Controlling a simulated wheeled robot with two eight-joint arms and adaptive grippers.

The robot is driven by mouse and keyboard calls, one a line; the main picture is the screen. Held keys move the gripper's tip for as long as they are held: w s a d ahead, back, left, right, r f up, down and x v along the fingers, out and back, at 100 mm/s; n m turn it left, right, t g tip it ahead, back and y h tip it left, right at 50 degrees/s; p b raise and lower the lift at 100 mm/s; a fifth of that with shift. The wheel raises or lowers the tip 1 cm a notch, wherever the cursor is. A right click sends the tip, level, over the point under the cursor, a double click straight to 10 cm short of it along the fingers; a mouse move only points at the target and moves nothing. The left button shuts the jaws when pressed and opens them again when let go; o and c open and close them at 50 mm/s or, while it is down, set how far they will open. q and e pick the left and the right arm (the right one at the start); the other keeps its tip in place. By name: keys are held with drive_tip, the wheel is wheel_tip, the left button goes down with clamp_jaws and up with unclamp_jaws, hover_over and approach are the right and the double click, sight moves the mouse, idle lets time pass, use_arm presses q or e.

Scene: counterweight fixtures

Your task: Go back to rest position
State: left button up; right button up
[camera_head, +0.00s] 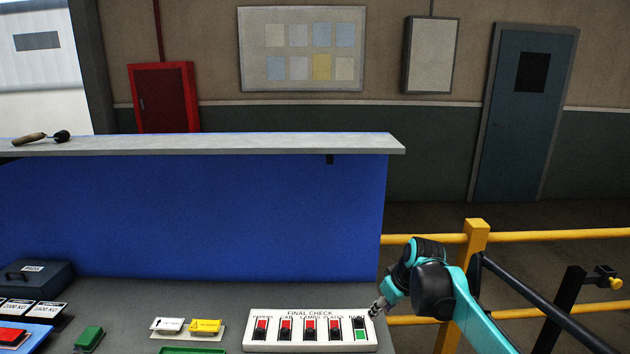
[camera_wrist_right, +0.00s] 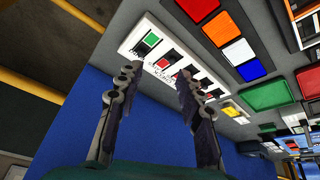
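My right gripper (camera_head: 378,307) is at the right end of the white FINAL CHECK panel (camera_head: 310,344), by its top right corner. In the right wrist view the two fingers of this gripper (camera_wrist_right: 158,78) are apart with nothing between them. I cannot tell whether a fingertip touches the panel. The panel has a row of rocker switches. The rightmost switch (camera_head: 361,330) shows green at its lower half; the others show red at the top. The green also shows in the right wrist view (camera_wrist_right: 151,40). My left gripper is out of view.
A blue partition with a grey shelf (camera_head: 220,144) stands behind the counter. Yellow and white blocks (camera_head: 205,326), a green block (camera_head: 89,338) and a dark case (camera_head: 36,280) are on the left. Yellow railing (camera_head: 560,235) is at the right, near my right arm.

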drive_tip(key=s+f+m+t+h+b, duration=0.1)
drive_tip(key=s+f, duration=0.4)
drive_tip(key=s, duration=0.9)
drive_tip(key=s+f+m+t+h+b, duration=0.1)
drive_tip(key=s+f+m+b, duration=0.2)
drive_tip(key=s, duration=1.1)
wheel_tip(320, 180, down, 2)
drive_tip(key=shift+m+t, duration=0.4)
drive_tip(key=shift+m, duration=0.6)
